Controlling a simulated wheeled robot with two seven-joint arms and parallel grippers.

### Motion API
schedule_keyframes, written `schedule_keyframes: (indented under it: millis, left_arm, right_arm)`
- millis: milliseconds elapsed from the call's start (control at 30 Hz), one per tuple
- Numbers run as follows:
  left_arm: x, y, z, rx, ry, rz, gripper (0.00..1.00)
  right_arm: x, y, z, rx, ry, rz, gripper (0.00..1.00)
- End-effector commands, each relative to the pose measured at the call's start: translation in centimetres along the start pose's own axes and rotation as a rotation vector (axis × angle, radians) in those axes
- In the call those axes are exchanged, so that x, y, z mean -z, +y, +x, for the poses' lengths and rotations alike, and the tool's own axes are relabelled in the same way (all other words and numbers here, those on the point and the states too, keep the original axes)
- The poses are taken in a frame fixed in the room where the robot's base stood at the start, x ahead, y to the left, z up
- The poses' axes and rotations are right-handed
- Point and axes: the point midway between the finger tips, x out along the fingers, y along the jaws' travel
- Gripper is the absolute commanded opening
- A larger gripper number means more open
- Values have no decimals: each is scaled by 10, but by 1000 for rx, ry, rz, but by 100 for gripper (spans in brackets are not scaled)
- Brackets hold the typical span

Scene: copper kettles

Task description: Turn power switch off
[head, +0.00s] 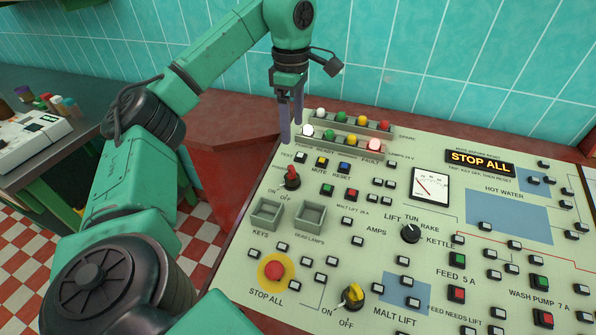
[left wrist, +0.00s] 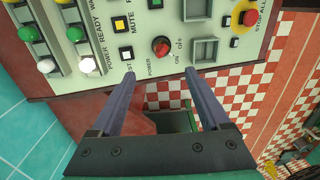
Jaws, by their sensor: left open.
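The power switch (head: 291,178) is a red knob on a dark round base, on the pale control panel (head: 380,285). ON and OFF are printed beside it. In the left wrist view the knob (left wrist: 161,46) shows next to the word POWER; I cannot tell which mark it points to. My left gripper (head: 290,131) is open and empty, its fingers pointing down near the panel's far left edge, short of the switch. In the left wrist view the knob lies just beyond and between the fingertips (left wrist: 160,78). My right gripper is out of view.
Lamp rows (head: 345,132) stand close to my left gripper; the white power lamp (head: 307,131) looks lit. A display (head: 480,162) reads STOP ALL.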

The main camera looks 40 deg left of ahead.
Motion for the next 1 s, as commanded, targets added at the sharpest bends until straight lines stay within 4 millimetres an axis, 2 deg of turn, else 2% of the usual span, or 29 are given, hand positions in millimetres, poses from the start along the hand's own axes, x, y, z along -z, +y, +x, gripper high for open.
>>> schedule_keyframes:
  millis: [33, 167, 367, 433, 600, 700, 800, 1000]
  left_arm:
    - [0, 0, 14, -1, -1, 0, 79]
    - [0, 0, 25, 1, 0, 0, 79]
    - [0, -1, 76, 4, 2, 0, 79]
    - [1, -1, 87, 3, 3, -2, 79]
    - [1, -1, 128, 3, 2, 0, 79]
    - [0, -1, 144, 2, 1, 0, 79]
    - [0, 0, 151, 0, 0, -1, 79]
    - [0, 0, 153, -1, -1, -1, 79]
  right_arm:
    - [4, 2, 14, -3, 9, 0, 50]
    - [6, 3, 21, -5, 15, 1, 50]
    - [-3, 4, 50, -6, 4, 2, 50]
    - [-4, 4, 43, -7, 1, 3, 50]
    - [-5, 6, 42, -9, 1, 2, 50]
    - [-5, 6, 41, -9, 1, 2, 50]
    - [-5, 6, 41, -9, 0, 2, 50]
    - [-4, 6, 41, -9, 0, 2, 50]
